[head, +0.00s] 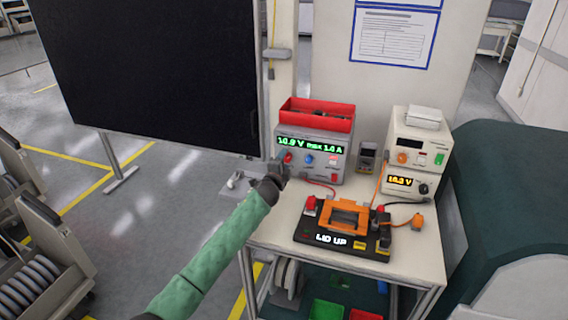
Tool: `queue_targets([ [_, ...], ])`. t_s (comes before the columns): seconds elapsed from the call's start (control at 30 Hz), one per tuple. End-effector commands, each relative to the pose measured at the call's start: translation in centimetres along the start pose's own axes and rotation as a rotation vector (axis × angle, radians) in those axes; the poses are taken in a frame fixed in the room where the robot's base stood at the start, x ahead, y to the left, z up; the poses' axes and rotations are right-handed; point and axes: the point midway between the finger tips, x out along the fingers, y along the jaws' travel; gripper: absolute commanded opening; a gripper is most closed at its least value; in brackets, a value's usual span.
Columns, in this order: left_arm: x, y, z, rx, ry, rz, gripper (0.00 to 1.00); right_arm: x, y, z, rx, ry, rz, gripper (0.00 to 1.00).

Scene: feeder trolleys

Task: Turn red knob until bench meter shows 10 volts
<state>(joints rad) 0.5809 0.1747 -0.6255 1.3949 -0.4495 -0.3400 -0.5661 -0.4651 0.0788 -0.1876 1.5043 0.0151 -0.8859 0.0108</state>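The power supply (327,143) stands on the bench with a green display that seems to read 10.9 V, max 1.0 A; the last voltage digit is unclear. Its red knob (288,157) is at the left of its front, beside a blue knob (308,159). A cream meter box (402,181) at the right has an orange display reading about 10 V; its decimal is blurred. My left gripper (284,167) is at the red knob, partly covering it. Its fingers are too small to tell whether they grip the knob. My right gripper is not in view.
A black fixture (318,246) with an orange handle and a "LID UP" display sits at the front of the bench (416,258). A red bin (316,113) tops the supply. Cables cross the bench. A large dark panel (160,70) stands at the left.

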Motion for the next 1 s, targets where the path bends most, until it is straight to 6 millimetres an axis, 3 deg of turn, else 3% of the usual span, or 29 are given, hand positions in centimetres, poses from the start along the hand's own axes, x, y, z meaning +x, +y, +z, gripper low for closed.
queue_targets([
  [0.27,-1.1,0.2,0.1,0.002,0.000,-0.001,0.56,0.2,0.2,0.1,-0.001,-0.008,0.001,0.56],
  [0.7,-7.0,0.2,0.0,0.000,0.000,0.000,0.56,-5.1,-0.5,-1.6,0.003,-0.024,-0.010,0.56],
  [1.0,-7.8,0.1,0.0,0.000,0.000,0.001,0.56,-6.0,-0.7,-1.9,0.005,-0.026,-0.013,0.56],
])
